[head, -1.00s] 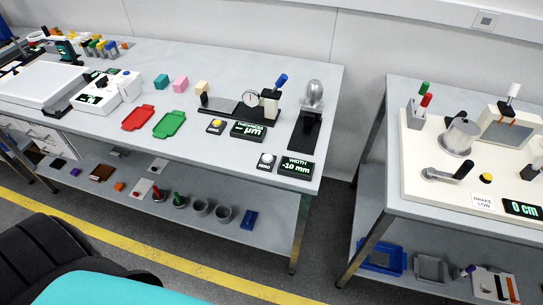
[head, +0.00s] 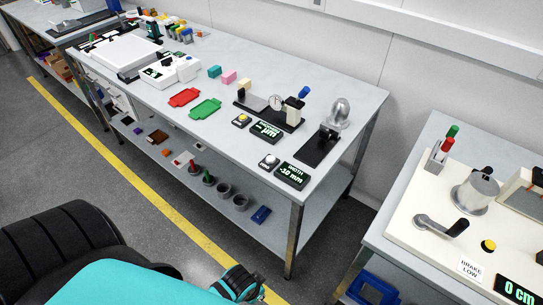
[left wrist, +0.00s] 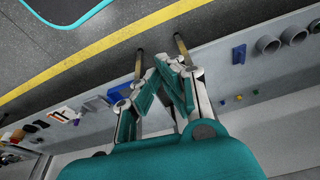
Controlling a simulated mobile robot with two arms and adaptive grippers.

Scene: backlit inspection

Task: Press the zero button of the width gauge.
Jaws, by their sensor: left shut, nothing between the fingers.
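The width gauge's display (head: 292,175) is a dark box with green text, "WIDTH" and what looks like -10 mm, near the front right corner of the grey bench (head: 335,105). Its zero button (head: 269,160), pale and round on a small dark base, sits just left of the display. The gauge's metal body (head: 338,112) stands on a black base behind them. My left gripper is at the bottom of the head view, low and in front of the bench, apart from the button. In the left wrist view its teal fingers (left wrist: 162,70) are shut and empty. My right gripper is not in view.
A similar yellow button (head: 242,119) and the thickness display (head: 265,131) sit left of the width gauge. A second table (head: 390,225) with a crank stands to the right across a gap. Several items lie on the bench's lower shelf.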

